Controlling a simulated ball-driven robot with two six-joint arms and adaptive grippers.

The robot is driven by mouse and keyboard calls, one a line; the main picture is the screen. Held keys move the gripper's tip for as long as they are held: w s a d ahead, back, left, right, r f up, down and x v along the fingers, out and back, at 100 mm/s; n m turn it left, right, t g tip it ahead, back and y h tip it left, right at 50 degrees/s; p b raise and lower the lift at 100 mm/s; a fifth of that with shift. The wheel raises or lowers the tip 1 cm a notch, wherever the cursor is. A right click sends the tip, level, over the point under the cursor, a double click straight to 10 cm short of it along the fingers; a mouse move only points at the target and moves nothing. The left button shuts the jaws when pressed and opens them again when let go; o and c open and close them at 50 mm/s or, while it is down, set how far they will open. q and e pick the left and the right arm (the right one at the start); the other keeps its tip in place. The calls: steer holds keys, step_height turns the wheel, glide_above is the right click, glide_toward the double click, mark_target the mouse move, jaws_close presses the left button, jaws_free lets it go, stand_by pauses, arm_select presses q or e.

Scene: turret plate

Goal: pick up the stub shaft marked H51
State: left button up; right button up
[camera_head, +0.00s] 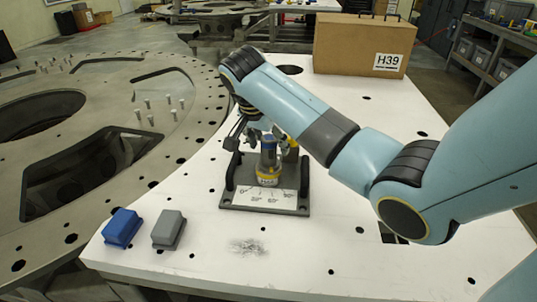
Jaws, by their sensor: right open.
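A short upright shaft (268,165) with a grey-blue top and a yellow band near its base stands on a dark fixture plate (229,203) with a printed white label. Its marking is too small to read, so I cannot tell whether it is H51. My right gripper (262,138) is open, pointing down at the top of this shaft. Its fingers are partly hidden by the arm and by each other, and I cannot tell whether they touch the shaft. Another yellow part (291,152) shows behind the shaft, mostly hidden. My left gripper is out of view.
The fixture stands on a white table (330,245) with small holes. A blue block (122,228) and a grey block (168,230) lie at front left. A cardboard box (345,45) marked H39 stands behind. A large metal ring plate (60,225) is at left.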

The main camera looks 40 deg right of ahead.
steer(key=x, duration=0.3)
steer(key=shift+w+d+f+p, duration=0.1)
steer(key=shift+d+f+p, duration=0.1)
steer(key=shift+f+p, duration=0.1)
steer(key=c, duration=0.7)
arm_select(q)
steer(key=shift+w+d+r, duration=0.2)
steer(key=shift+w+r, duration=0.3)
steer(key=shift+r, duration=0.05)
arm_select(e)
jaws_close()
